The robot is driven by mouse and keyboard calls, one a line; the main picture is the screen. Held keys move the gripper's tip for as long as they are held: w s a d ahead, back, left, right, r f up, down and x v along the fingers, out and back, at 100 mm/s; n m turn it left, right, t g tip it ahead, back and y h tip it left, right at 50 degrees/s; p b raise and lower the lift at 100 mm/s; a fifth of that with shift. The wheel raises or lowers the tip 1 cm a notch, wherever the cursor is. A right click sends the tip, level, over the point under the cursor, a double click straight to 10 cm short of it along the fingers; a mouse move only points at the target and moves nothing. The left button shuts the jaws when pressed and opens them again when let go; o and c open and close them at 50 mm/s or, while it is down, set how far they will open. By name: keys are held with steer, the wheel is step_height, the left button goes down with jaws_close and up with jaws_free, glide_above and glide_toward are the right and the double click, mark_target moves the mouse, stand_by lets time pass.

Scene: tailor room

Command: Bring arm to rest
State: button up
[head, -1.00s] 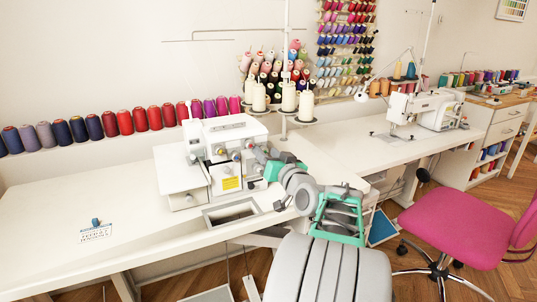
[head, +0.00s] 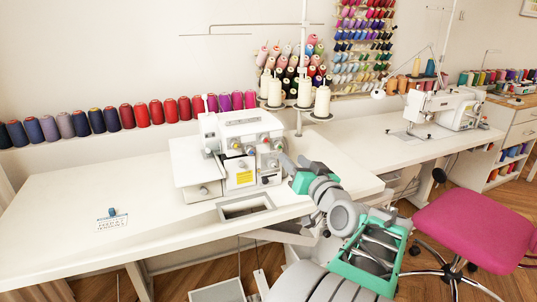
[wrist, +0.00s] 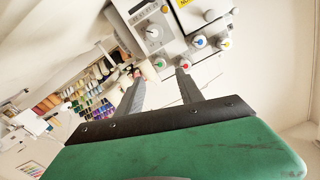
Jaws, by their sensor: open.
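My gripper shows in the wrist view (wrist: 158,85), with its two dark fingers apart and nothing between them. The white overlock machine (head: 235,150) on the table fills the top of the wrist view, its dials (wrist: 198,42) beyond the fingertips. In the head view my grey and green arm is folded at the table's front edge, to the right of the machine. The fingers are hard to make out there, close to the machine's right side. I cannot tell from the views how wide the gap to the machine is.
The white table (head: 60,220) has free room at left, around a small card (head: 112,222) with a blue spool (head: 112,211). A pink chair (head: 470,220) stands at right. A thread stand (head: 300,100) rises behind the machine. A second sewing machine (head: 440,108) stands further right.

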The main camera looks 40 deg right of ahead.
steer(key=w+a+n+g+y+p, duration=0.25)
steer(key=a+p, duration=0.35)
steer(key=a, duration=0.4)
steer(key=w+a+n+g+y+p, duration=0.2)
steer(key=w+a+g+y+p, duration=0.15)
steer(key=a+p, duration=0.45)
steer(key=s+a+r+n+g+h+p, duration=0.1)
steer(key=s+a+n+g+p, duration=0.1)
steer(key=s+a+g+p, duration=0.6)
steer(key=s+a, duration=0.7)
steer(key=s, duration=0.1)
steer(key=shift+a+r, duration=0.35)
stand_by(4.2)
